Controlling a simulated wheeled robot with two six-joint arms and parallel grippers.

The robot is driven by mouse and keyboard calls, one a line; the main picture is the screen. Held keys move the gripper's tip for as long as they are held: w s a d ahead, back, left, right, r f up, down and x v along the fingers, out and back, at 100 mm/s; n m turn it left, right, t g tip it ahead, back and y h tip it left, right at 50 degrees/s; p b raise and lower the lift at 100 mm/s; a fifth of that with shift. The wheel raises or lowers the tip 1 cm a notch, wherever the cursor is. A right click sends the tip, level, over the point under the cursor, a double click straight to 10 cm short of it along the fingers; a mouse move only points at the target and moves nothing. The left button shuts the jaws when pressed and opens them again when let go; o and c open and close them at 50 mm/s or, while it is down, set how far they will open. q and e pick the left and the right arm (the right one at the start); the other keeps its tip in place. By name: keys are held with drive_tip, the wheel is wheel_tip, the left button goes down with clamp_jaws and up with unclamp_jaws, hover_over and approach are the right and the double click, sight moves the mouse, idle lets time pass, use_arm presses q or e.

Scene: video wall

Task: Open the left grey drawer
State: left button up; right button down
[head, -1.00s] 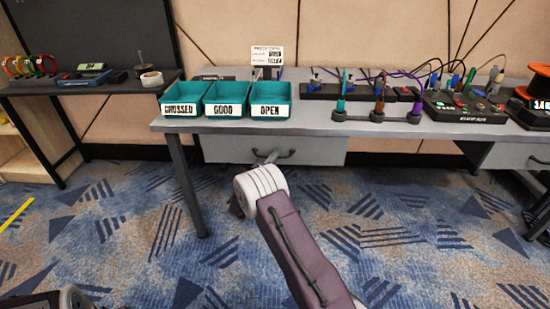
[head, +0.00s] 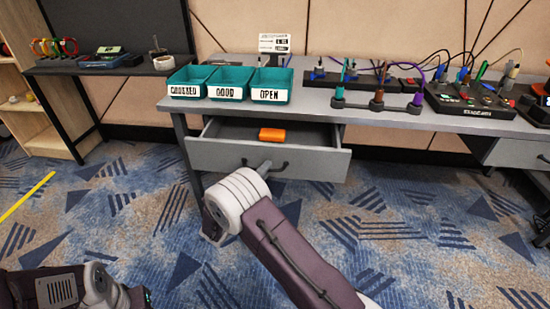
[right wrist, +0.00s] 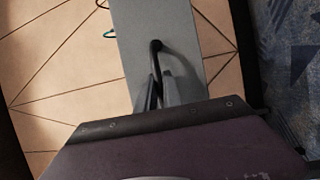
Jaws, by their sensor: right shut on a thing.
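The left grey drawer (head: 222,151) under the grey table is pulled out, and its inside shows. An orange block-like thing (head: 272,134) lies in it. The black handle (head: 280,165) is on its front. My right gripper (head: 264,167) is at the handle, and its fingers are mostly hidden behind my wrist in the head view. In the right wrist view the fingers (right wrist: 158,88) are shut on the black handle (right wrist: 156,52). My left arm shows at the lower left of the head view, but its gripper fingers do not show.
Teal bins (head: 270,86) labelled CROSSED, GOOD and OPEN stand on the grey tabletop (head: 320,104) above the drawer. Electronics and cables are to their right. A second grey drawer (head: 519,153) at the right is shut. The carpet in front of the table is clear.

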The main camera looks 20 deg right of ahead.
drive_tip(key=s+a, duration=0.7)
drive_tip(key=s, duration=0.5)
drive_tip(key=shift+a, duration=0.2)
drive_tip(key=c, duration=1.5)
unclamp_jaws()
drive_tip(key=p+v, duration=0.3)
drive_tip(key=v, duration=0.6)
